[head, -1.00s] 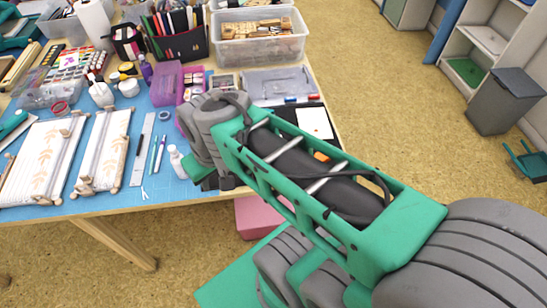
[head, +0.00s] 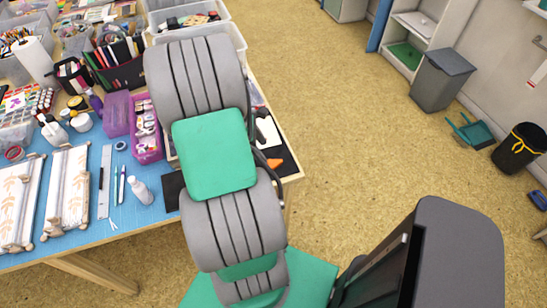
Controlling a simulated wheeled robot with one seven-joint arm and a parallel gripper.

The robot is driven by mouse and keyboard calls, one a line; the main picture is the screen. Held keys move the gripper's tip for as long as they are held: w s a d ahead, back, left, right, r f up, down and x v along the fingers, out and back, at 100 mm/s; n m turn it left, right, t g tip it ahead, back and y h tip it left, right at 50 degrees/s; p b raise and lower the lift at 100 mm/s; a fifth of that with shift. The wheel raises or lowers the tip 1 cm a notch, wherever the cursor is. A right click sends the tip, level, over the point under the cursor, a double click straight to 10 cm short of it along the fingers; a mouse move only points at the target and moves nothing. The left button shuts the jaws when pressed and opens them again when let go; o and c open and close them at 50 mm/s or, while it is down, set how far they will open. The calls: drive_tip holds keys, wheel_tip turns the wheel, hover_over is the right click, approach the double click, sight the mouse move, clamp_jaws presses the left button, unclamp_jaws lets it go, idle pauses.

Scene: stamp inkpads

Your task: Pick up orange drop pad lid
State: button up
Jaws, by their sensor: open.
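A small orange piece (head: 274,163) lies on a black sheet (head: 284,158) near the right edge of the table. It may be the orange drop pad lid, but my arm hides part of this area and I cannot make out its shape. My gripper is not in the head view; only the upper links of my arm show, standing across the table's right end.
A purple open case (head: 147,130) with small items is left of my arm. A white bottle (head: 139,190), a ruler (head: 102,180) and wrapped rolls (head: 67,190) lie on the blue mat (head: 150,213).

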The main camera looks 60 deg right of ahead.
sight(271, 163)
drive_tip(key=x, duration=0.7)
drive_tip(key=shift+w+f+p, duration=0.1)
drive_tip(key=shift+f+p, duration=0.2)
drive_tip(key=shift+f, duration=0.05)
drive_tip(key=shift+c, duration=0.6)
clamp_jaws()
